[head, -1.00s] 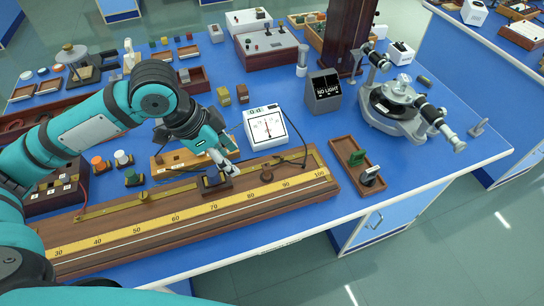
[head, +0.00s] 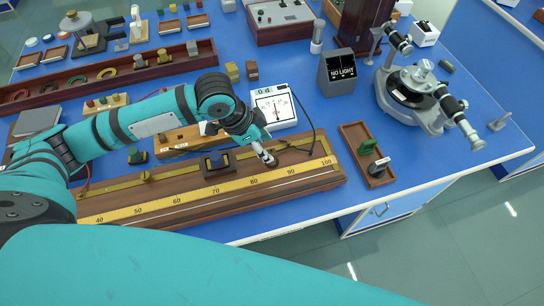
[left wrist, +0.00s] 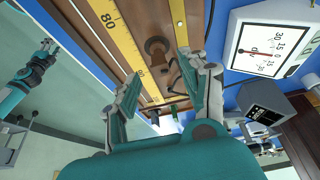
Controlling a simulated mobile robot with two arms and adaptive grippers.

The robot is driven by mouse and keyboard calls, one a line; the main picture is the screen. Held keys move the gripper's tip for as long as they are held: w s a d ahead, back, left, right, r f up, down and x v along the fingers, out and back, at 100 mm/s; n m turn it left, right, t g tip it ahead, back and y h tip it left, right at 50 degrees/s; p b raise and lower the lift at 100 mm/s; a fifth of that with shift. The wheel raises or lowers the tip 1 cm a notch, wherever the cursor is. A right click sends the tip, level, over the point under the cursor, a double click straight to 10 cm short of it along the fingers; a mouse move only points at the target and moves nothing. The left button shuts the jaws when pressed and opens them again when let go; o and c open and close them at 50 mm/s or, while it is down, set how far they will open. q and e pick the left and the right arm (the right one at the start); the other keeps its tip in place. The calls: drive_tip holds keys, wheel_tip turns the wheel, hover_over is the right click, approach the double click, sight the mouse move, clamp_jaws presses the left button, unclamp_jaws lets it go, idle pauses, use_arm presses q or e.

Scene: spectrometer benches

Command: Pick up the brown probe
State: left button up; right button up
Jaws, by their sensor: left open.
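The brown probe (left wrist: 157,46) shows in the left wrist view as a round brown piece on the wooden scale board (left wrist: 200,30). It lies ahead of and between my open left fingers (left wrist: 157,90), apart from both. In the head view my left gripper (head: 270,160) is over the right part of the scale board (head: 310,183), near the 80 to 90 marks, and largely hides the probe. The left gripper holds nothing. A teal arm, seemingly my right one, shows at the left of the wrist view with its gripper (left wrist: 45,48) far off and small.
A dark slider block (head: 216,163) sits on the board just left of my gripper. A white meter (head: 273,107) with a black cable stands behind. A brown tray (head: 366,155) with a green piece lies to the right, before the spectrometer (head: 415,95). Bare blue bench lies between.

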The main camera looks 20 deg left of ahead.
sight(271, 153)
use_arm(q)
drive_tip(key=shift+f, duration=0.2)
drive_tip(key=shift+d+f, duration=0.2)
drive_tip(key=shift+f, duration=0.05)
drive_tip(key=p+x, duration=0.1)
drive_tip(key=x, duration=0.2)
drive_tip(key=shift+w+d+f, duration=0.1)
drive_tip(key=shift+w+f, duration=0.05)
drive_tip(key=shift+f, duration=0.15)
drive_tip(key=shift+d+f, duration=0.15)
drive_tip(key=shift+f, duration=0.3)
clamp_jaws()
use_arm(e)
drive_tip(key=shift+w+r, duration=0.2)
drive_tip(key=shift+r, duration=0.4)
